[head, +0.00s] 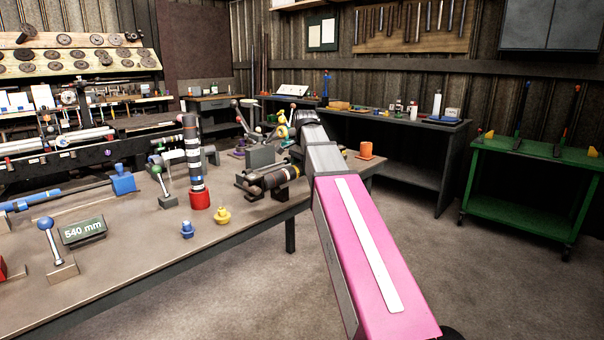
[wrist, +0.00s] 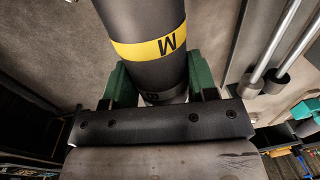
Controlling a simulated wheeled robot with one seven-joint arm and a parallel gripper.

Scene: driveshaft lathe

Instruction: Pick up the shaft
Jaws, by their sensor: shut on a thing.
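In the wrist view a dark grey shaft (wrist: 140,20) with a yellow band marked "M" runs from the top edge down between the green fingers of my gripper (wrist: 162,80). The fingers are shut on it, one on each side. The shaft's far end is outside that view. In the head view a dark shaft with yellowish bands (head: 268,180) lies near the right end of the workbench (head: 140,245), partly behind my arm. I cannot tell for certain whether it is the held one. My gripper's fingers are hidden in the head view.
An upright banded shaft stands in a red base (head: 200,200). Blue (head: 187,229) and yellow (head: 222,215) small parts, a "540 mm" sign (head: 83,231) and an orange cup (head: 366,150) are around. A green cart (head: 530,180) stands right; open floor lies before it.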

